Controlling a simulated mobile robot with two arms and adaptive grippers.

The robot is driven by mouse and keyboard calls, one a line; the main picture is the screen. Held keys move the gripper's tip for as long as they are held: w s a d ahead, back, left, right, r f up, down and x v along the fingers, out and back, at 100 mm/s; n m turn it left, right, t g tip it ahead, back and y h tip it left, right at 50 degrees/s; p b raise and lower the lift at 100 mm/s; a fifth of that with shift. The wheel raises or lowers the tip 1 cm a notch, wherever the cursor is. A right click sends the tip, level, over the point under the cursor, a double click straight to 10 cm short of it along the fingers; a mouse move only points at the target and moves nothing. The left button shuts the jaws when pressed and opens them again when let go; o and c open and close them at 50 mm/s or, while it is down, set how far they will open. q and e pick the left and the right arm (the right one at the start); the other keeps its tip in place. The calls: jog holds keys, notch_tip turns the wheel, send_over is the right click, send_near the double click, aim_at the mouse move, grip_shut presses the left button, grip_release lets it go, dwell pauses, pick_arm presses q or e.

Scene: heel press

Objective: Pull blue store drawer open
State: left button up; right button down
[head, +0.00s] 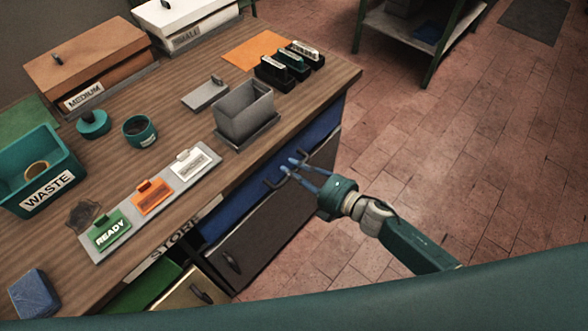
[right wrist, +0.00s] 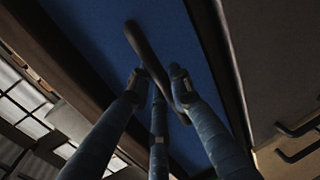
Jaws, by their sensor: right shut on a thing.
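The blue store drawer (head: 238,207) is under the front edge of the workbench, and its front looks about flush with the cabinet. Its blue face (right wrist: 95,45) fills much of the right wrist view. A dark bar handle (right wrist: 146,50) stands out from that face. My right gripper (head: 287,168) reaches in from the right in the head view, at the handle. In the right wrist view its fingers (right wrist: 158,85) are on both sides of the bar, shut on it. The fingers hide part of the handle. My left gripper is not in view.
Grey and tan drawers with dark handles (head: 230,262) are below the blue one. On the benchtop (head: 175,115) are a grey bin (head: 245,115), a teal WASTE bin (head: 45,170) and a tray of READY, orange and white tags. The tiled floor (head: 440,140) to the right is clear.

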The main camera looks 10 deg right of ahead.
jog(key=shift+d+f, duration=0.1)
jog(key=f+v, duration=0.2)
jog(key=v, duration=1.1)
jog(key=s+f+v, duration=0.1)
jog(key=f+v, duration=0.2)
jog(key=v, duration=1.1)
jog(key=shift+d+f, duration=0.3)
jog(key=shift+f, duration=0.1)
jog(key=shift+s, duration=0.1)
jog(key=c, duration=1.7)
grip_release()
jog(key=shift+o, duration=0.2)
jog(key=shift+r, duration=0.1)
jog(key=v, duration=1.2)
